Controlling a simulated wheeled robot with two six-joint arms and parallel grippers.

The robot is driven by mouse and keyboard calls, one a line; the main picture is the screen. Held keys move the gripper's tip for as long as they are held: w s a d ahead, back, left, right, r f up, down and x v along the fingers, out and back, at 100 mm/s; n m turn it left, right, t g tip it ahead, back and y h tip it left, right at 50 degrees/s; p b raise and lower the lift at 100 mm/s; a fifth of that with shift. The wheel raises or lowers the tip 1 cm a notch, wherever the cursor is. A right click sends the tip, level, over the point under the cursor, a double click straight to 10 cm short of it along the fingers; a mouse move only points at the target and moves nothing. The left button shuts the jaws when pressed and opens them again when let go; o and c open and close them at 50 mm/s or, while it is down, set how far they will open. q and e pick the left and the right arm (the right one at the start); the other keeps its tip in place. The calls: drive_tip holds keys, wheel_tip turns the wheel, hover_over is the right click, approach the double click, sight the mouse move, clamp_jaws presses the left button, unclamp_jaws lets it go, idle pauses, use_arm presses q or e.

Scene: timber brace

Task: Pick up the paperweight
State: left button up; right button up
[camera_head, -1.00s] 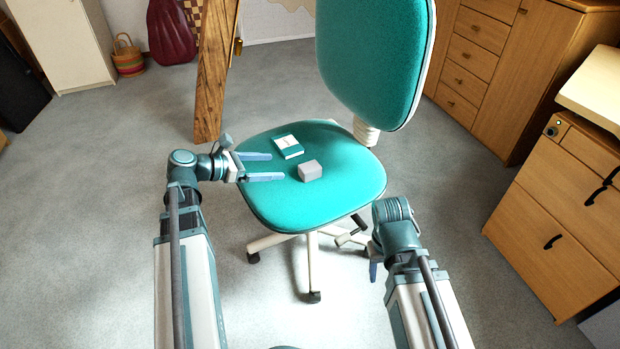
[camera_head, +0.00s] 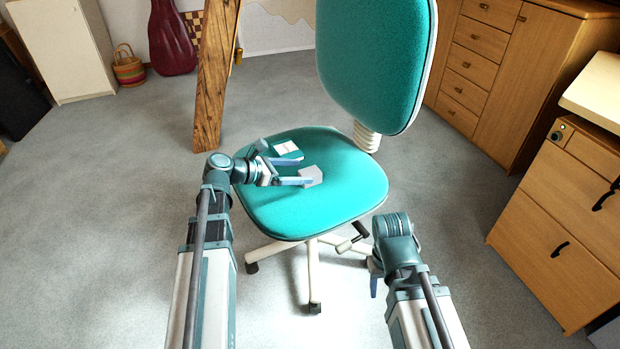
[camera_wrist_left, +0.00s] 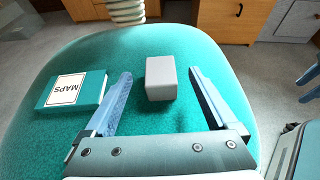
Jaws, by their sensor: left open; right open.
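The paperweight, a small grey block (camera_head: 312,175), sits on the teal seat of an office chair (camera_head: 335,205). It also shows in the left wrist view (camera_wrist_left: 160,78), just ahead of and between the two finger lines. My left gripper (camera_head: 297,167) is open over the seat, its fingers pointing at the block; it also shows in the left wrist view (camera_wrist_left: 163,88). In the head view one fingertip overlaps the block's near side; I cannot tell if they touch. My right gripper (camera_head: 373,280) hangs low at the chair's front right, away from the block; its fingers are mostly hidden.
A teal book labelled MAPS (camera_wrist_left: 75,90) lies on the seat just left of the left gripper's fingers. The chair's backrest (camera_head: 375,65) rises behind. A timber brace (camera_head: 214,75) leans at the back left. Wooden drawers (camera_head: 560,210) stand at the right.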

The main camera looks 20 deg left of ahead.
sight(309, 172)
use_arm(q)
drive_tip(key=b+x, duration=0.1)
drive_tip(key=x, duration=0.3)
drive_tip(key=shift+a+f, duration=0.1)
drive_tip(key=shift+f, duration=0.1)
drive_tip(key=shift+w+d+b, duration=0.2)
drive_tip(key=shift+d+b, duration=0.15)
clamp_jaws()
